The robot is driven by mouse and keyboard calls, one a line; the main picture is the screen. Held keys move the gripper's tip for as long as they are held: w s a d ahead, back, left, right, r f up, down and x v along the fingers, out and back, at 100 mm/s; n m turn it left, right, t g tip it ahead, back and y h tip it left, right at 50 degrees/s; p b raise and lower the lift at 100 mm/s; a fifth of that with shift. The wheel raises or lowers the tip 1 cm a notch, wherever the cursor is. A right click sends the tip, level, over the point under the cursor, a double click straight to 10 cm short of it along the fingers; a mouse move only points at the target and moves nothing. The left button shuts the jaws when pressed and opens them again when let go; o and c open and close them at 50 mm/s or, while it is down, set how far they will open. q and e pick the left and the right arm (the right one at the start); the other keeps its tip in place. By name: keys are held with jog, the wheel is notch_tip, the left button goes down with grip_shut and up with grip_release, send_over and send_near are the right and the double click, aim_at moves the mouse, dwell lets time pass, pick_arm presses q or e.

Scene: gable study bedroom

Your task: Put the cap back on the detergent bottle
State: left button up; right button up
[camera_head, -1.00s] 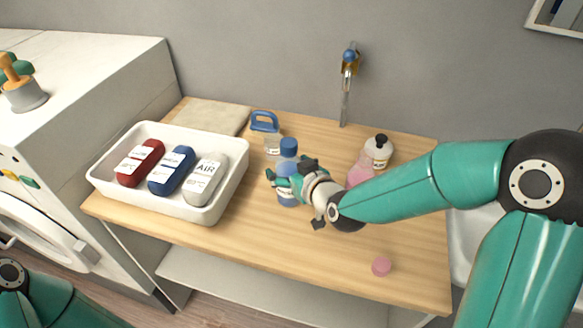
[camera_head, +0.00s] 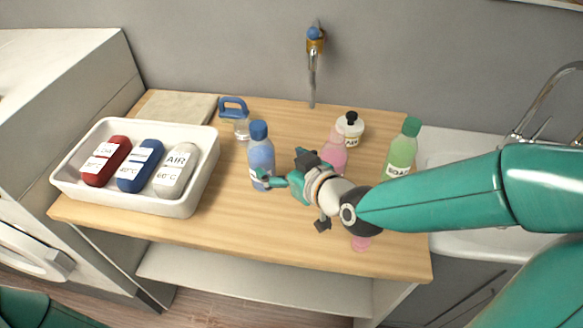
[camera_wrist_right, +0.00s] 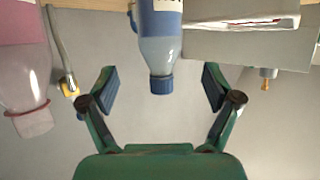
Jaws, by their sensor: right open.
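The pink bottle (camera_head: 334,149) stands behind my right gripper, its lower part hidden. In the wrist view the pink bottle (camera_wrist_right: 22,75) shows upside down at the left, with a bare neck and no cap. A small pink cap (camera_head: 361,244) lies near the table's front edge, partly hidden by my right arm. A blue bottle (camera_head: 261,158) with a blue cap stands left of the gripper. My right gripper (camera_head: 286,169) is open and empty; in the wrist view (camera_wrist_right: 160,90) the blue bottle (camera_wrist_right: 160,45) is ahead, between the finger lines. My left gripper is out of view.
A blue-handled jug (camera_head: 238,118), a white bottle with a black top (camera_head: 350,128) and a green bottle (camera_head: 401,148) stand behind. The front middle of the wooden table (camera_head: 235,225) is clear.

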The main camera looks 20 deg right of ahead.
jog(key=shift+b+v, duration=0.6)
jog(key=shift+v, duration=0.8)
jog(key=shift+w, duration=0.1)
